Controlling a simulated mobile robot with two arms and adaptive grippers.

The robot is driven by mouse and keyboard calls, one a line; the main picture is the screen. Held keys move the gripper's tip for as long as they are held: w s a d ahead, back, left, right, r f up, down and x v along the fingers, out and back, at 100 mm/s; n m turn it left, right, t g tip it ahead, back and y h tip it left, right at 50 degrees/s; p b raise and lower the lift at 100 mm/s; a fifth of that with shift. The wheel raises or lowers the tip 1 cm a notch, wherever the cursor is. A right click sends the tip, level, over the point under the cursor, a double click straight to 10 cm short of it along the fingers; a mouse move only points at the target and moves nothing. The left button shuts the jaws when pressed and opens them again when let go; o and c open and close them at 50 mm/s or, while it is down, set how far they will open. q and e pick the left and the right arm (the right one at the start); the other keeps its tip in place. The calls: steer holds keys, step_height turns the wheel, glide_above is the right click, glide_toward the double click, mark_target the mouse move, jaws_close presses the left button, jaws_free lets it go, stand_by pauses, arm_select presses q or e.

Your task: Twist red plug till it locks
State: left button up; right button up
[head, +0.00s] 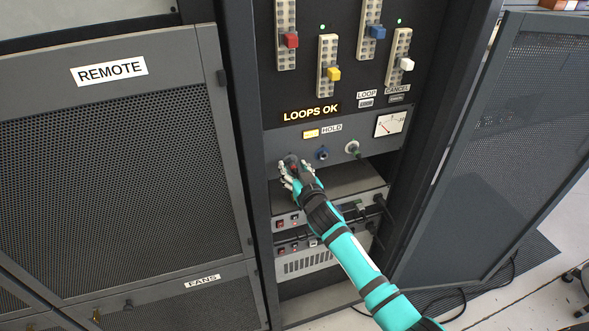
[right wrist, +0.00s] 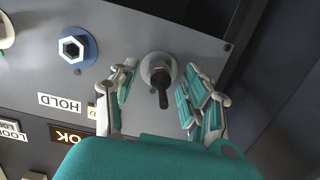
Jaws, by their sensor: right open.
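The red plug (right wrist: 161,80) sits in a round grey socket at the panel's corner. It shows mostly dark with a little red, and its dark tail points toward my palm. My right gripper (right wrist: 160,98) is open, with fingers on both sides of the plug and visible gaps between. In the head view my right gripper (head: 296,176) is at the left end of the socket panel and covers most of the plug. I cannot tell from the picture whether the plug is locked. My left gripper is not in view.
A blue socket (head: 322,154) and a socket with a green part (head: 353,149) lie to the right on the same panel. Below is a shelf with rack units (head: 290,222). An open mesh door (head: 490,150) stands at right, a closed REMOTE cabinet (head: 120,170) at left.

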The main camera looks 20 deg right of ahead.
jaws_close()
steer(key=shift+m+y+p, duration=0.3)
steer(key=shift+m+p, duration=0.1)
steer(key=shift+m, duration=0.7)
steer(key=shift+d+m, duration=0.1)
steer(key=shift+m, duration=0.9)
steer(key=shift+y, duration=0.3)
steer(key=shift+m+p, duration=0.35)
steer(key=shift+m, duration=0.25)
steer(key=m, duration=0.3)
steer(key=shift+y, duration=0.3)
steer(key=shift+f+m+t+y+b, duration=0.15)
steer(key=shift+m+t+y+b, duration=0.25)
steer(key=shift+m+b, duration=1.3)
